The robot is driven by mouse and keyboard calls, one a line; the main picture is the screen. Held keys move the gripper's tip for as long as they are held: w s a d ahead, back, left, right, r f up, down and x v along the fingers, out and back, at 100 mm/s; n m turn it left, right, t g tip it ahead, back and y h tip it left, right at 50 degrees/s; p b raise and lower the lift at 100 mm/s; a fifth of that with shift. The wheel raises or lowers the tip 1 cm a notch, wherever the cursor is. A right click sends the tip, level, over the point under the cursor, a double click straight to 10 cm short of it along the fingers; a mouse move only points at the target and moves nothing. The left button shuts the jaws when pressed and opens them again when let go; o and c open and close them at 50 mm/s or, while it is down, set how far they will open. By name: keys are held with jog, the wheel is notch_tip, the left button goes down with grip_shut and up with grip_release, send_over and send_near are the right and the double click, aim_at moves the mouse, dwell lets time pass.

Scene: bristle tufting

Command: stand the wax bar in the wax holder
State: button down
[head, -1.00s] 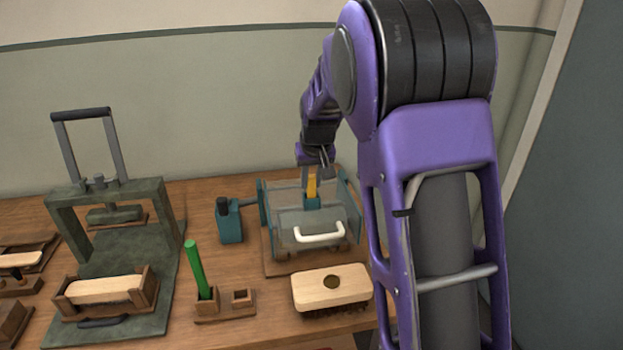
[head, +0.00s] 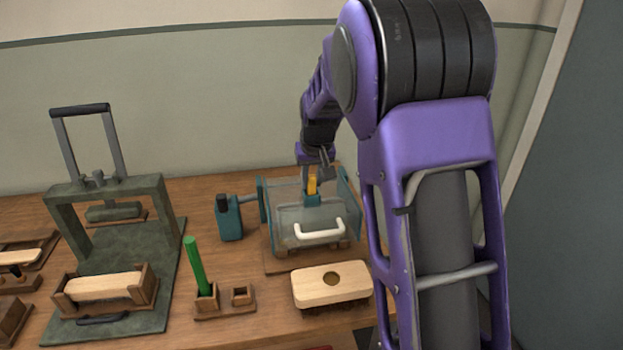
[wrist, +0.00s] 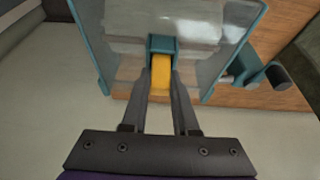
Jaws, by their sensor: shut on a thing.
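A green bar (head: 195,266) stands, leaning slightly, in the left socket of a small brown wooden holder (head: 222,312). The holder's right socket (head: 242,295) looks empty. I cannot tell for sure whether this green bar is the wax bar. My gripper (head: 314,174) is at the back of a clear-sided teal box, away from the holder. It is shut on a yellow piece (head: 312,187), which shows between the fingers in the wrist view (wrist: 161,72). The yellow piece's end sits at a teal bracket (wrist: 162,42); how deep is hidden.
The teal box (head: 265,205) has a clear panel with a white handle (head: 320,230). A green-grey press (head: 110,220) with a brush block in a tray (head: 105,287) stands left.

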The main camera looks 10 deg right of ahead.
jog(key=shift+f, duration=0.1)
jog(key=shift+c, duration=1)
grip_release()
jog(key=shift+r+p, duration=2.5)
jog(key=shift+r, duration=1.05)
